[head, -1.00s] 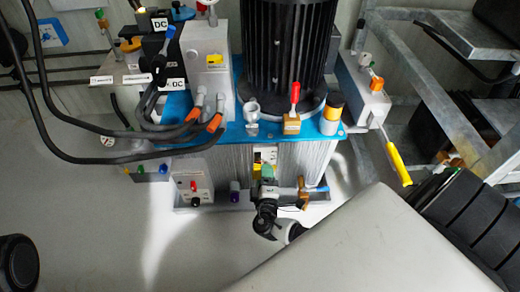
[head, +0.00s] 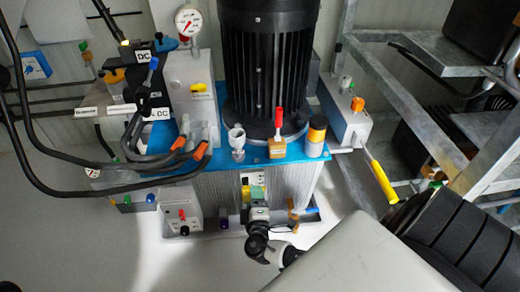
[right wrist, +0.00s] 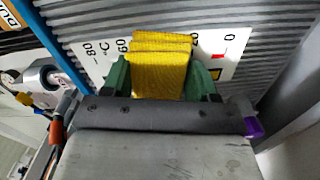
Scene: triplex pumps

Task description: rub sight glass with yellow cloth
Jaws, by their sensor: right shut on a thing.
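My right gripper (head: 257,208) is in front of the ribbed tank, low in the middle of the head view. In the right wrist view its green fingers (right wrist: 162,85) are shut on the folded yellow cloth (right wrist: 160,72). The cloth is up against, or very close to, a white plate (right wrist: 222,48) marked with a °C scale on the tank front. I cannot tell whether it touches. The sight glass itself is not distinguishable; the cloth covers the middle of the plate. The plate also shows in the head view (head: 252,178). My left gripper is not in view.
Black cables (head: 45,170) hang at left. A yellow lever (head: 381,180) and a metal frame (head: 410,110) stand at right.

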